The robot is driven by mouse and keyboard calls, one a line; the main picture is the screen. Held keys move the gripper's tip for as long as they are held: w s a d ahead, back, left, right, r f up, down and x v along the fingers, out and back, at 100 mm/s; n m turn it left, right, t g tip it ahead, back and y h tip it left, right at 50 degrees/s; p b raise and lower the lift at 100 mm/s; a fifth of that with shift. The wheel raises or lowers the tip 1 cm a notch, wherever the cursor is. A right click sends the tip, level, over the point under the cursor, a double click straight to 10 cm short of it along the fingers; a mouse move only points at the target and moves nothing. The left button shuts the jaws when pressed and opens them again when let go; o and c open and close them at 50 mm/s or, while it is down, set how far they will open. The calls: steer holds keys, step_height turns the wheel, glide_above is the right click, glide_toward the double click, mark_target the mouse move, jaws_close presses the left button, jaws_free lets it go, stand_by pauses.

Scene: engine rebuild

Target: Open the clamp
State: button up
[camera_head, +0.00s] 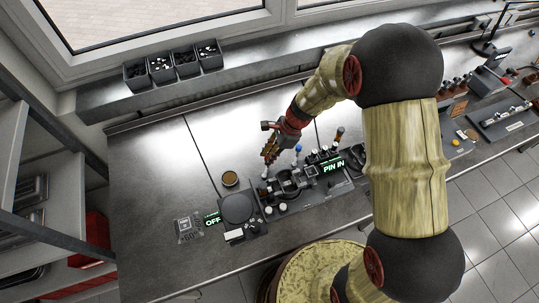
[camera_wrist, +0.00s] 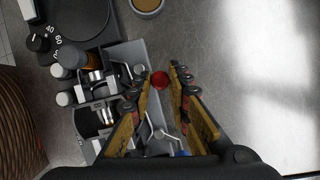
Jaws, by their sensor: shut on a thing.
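The clamp is a small metal lever mechanism (camera_wrist: 158,136) on the grey fixture (camera_wrist: 139,58), with a red ball knob (camera_wrist: 159,80) at its end. In the wrist view the knob sits between the tips of my gripper (camera_wrist: 157,84), whose yellow fingers stand on either side of it. My gripper is shut on the clamp's handle at the knob. In the head view my gripper (camera_head: 269,158) reaches down to the left back of the fixture (camera_head: 309,194); it hides the knob there. A lit sign (camera_head: 333,167) on the fixture reads PIN IN.
A blue-topped lever (camera_head: 298,148) stands close right of my gripper. A round hot plate (camera_head: 237,207) with an OFF sign (camera_head: 212,221) is to the left. A small brown-filled cup (camera_head: 230,178) stands behind it. The bench behind is clear up to the bins (camera_head: 161,69).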

jaws_close()
steer(key=shift+w, duration=0.1)
steer(key=n, duration=0.1)
steer(key=a+n+g+p, duration=0.1)
steer(key=n, duration=0.1)
steer(key=shift+w+a+n+h, duration=0.2)
steer(key=shift+w+n+h, duration=0.1)
steer(key=shift+n, duration=0.1)
steer(key=shift+s+a+n+g+h+p, duration=0.3)
steer(key=shift+a+n+g+h, duration=0.35)
steer(key=shift+n, duration=1.4)
steer(key=shift+s+a+n+g+h+p, duration=0.3)
steer(key=shift+a+n+h, duration=0.35)
steer(key=shift+n, duration=1.35)
steer(key=shift+s+a+n+g+h+p, duration=0.2)
steer(key=shift+a+n+g+h, duration=0.5)
steer(key=shift+n, duration=1.35)
steer(key=shift+a, duration=0.15)
steer(key=o, duration=0.6)
jaws_free()
